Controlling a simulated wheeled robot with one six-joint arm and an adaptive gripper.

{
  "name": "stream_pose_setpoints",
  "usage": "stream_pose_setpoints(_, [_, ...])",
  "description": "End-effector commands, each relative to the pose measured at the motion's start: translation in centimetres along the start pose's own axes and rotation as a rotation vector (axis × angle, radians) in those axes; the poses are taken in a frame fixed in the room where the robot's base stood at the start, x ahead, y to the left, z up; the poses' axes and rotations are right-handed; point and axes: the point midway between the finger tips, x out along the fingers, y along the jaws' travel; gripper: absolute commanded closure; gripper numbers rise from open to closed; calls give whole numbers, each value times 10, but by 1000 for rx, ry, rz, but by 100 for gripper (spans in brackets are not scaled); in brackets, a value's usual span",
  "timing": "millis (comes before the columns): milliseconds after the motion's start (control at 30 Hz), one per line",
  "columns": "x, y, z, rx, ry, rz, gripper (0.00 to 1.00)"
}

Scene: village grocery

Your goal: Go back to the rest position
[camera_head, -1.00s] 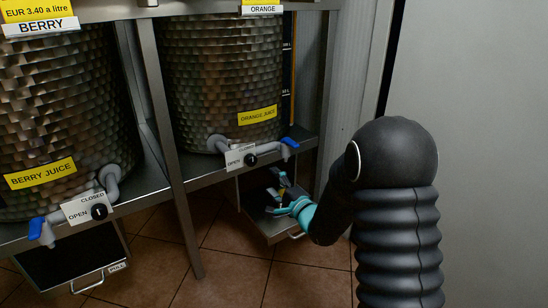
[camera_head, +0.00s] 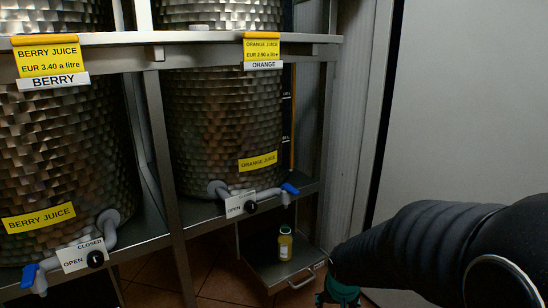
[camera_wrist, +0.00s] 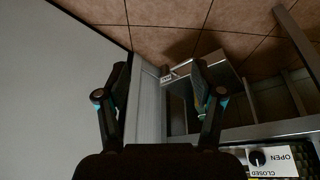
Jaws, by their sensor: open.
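My gripper (camera_wrist: 160,92) is open in the wrist view, with its two fingers wide apart and nothing between them. In the head view only a teal part of my gripper (camera_head: 338,291) shows at the bottom edge, right of the tray. A small bottle with yellowish contents and a pale cap (camera_head: 285,244) stands upright on the pull-out tray (camera_head: 262,268) below the orange juice tap. My gripper is apart from the bottle. In the wrist view the right finger covers part of the tray area.
The orange juice tank (camera_head: 222,120) and berry juice tank (camera_head: 60,150) stand on a metal rack at left. The orange tap has a blue lever (camera_head: 290,189). A pale wall panel (camera_head: 460,110) fills the right. Tiled floor (camera_wrist: 165,25) is clear ahead.

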Motion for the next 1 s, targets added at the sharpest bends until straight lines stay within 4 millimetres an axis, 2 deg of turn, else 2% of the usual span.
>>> stream_pose_setpoints(33, [-19,4,12,-27,-24,6,32])
stream_pose_setpoints(100, [-41,9,28,-64,-63,8,32])
stream_pose_setpoints(300, [-100,17,73,-133,-129,-11,32])
stream_pose_setpoints(500, [-150,20,104,-126,-104,-42,32])
stream_pose_setpoints(800, [-206,24,112,-90,87,-60,32])
stream_pose_setpoints(1000, [-221,28,112,-84,141,-60,32])
